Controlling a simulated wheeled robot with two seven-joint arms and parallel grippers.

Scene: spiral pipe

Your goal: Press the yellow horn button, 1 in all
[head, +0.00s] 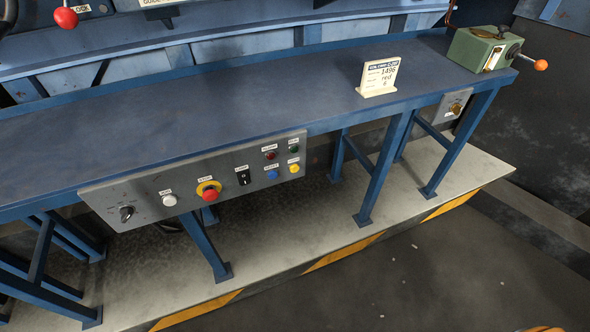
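A small yellow button (294,168) sits at the lower right end of the grey control panel (140,194), with a small label above it that is too small to read surely. The panel hangs on the front edge of the blue bench. Neither of my grippers shows in the head view, and nothing touches the yellow button.
A blue button (272,175) sits left of the yellow one, with dark red (270,155) and green (294,148) buttons above. A red mushroom button (210,195), white button (169,200) and black knob (126,213) sit farther left. The bench (200,110) bears a sign card (379,77).

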